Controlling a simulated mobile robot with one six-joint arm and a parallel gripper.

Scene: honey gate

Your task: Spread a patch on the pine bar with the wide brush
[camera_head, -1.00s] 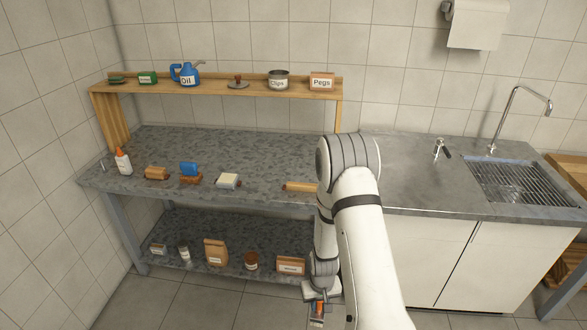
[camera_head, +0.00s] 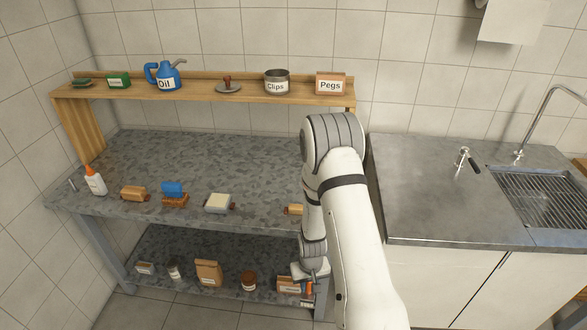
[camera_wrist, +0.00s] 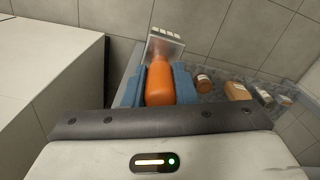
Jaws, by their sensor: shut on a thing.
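My gripper (camera_head: 309,285) hangs low in front of the bench's right end, below the worktop. It is shut on the orange handle of the wide brush (camera_wrist: 160,83). In the wrist view, the handle sits between the blue fingers (camera_wrist: 158,88), with the brush's pale, flat head beyond it. A light wooden bar (camera_head: 293,210), which looks like the pine bar, lies near the front edge of the worktop. My arm hides its right part. The brush is apart from the bar.
On the worktop (camera_head: 230,160) stand a glue bottle (camera_head: 95,182), a wooden block (camera_head: 135,193), a blue-topped block (camera_head: 173,192) and a pale-topped block (camera_head: 218,203). The lower shelf holds a paper bag (camera_head: 208,273) and a jar (camera_head: 248,281). The worktop's back is clear.

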